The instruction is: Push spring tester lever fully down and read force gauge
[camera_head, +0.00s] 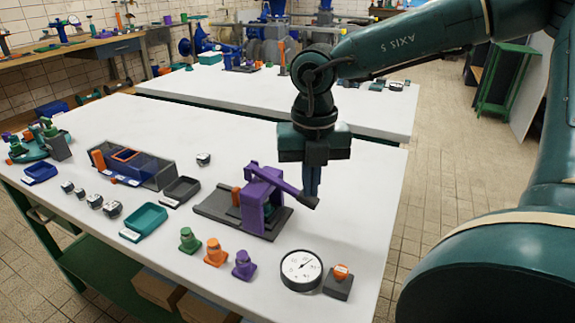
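The spring tester (252,205) is a purple frame on a dark grey base on the white table. Its purple lever (285,184) slopes down to the right and ends in a dark tip. My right gripper (311,192) points straight down at the lever's outer end. Its fingers are together with nothing visible between them. Their tips overlap the lever end in the picture; I cannot tell whether they touch it. The round force gauge (301,270) has a white face and black rim near the table's front edge. Its reading is too small to make out. My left gripper is not in view.
Green (189,241), orange (215,253) and purple (244,266) pieces stand in front of the tester. An orange-topped block (339,282) sits beside the gauge. Trays and a divided bin (132,166) lie to the left.

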